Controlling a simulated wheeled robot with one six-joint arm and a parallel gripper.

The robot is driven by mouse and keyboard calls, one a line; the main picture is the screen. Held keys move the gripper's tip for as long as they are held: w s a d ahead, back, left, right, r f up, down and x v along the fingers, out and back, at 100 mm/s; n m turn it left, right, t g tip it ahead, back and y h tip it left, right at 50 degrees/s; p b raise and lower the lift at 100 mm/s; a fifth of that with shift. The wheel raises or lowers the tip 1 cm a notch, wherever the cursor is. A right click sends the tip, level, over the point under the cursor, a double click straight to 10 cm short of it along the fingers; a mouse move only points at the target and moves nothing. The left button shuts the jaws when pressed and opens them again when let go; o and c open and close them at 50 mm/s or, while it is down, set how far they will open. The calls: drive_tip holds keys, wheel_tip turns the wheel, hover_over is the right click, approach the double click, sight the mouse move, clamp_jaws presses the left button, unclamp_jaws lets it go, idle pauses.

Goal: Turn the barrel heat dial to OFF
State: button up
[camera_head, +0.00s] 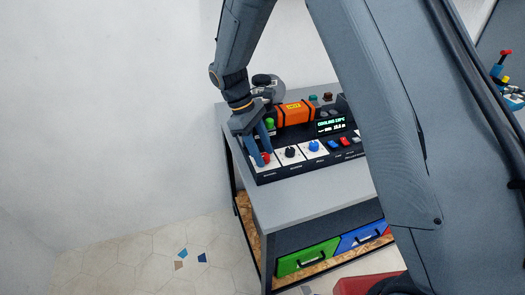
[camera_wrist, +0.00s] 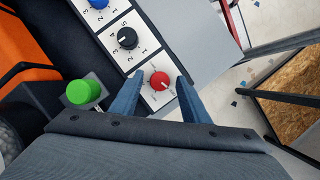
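A red dial (camera_head: 265,158) sits on a white plate at the left end of the control panel (camera_head: 262,177); its label is too small to read, so I cannot confirm it is the barrel heat dial. It also shows in the wrist view (camera_wrist: 160,81), with a pale pointer mark toward its lower right and tiny lettering on either side. My gripper (camera_wrist: 159,79) is open, with one blue finger on each side of the red dial. Gaps show between the fingers and the dial in the wrist view. In the head view my gripper (camera_head: 264,155) reaches down over the dial.
A black dial (camera_head: 289,152) and a blue dial (camera_head: 313,146) follow along the panel. A green button (camera_wrist: 82,92) stands close to my gripper. An orange unit (camera_head: 295,113) and a lit display (camera_head: 330,124) are behind.

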drive_tip(key=shift+r, duration=0.1)
drive_tip(key=b+v, duration=0.2)
drive_tip(key=v, duration=0.5)
drive_tip(key=shift+a+r, duration=0.15)
drive_tip(key=shift+r, duration=0.1)
drive_tip(key=s+d+f+m+t+y, duration=0.1)
drive_tip(key=s+d+m+t+y, duration=0.2)
drive_tip(key=s+d+m, duration=0.9)
drive_tip(key=s+d+y, duration=0.1)
drive_tip(key=s+d, duration=0.4)
drive_tip(key=d, duration=0.1)
drive_tip(key=shift+s+f+t+b, duration=0.15)
drive_tip(key=shift+f+t+b, duration=0.15)
drive_tip(key=shift+f, duration=0.1)
drive_tip(key=shift+d, duration=0.15)
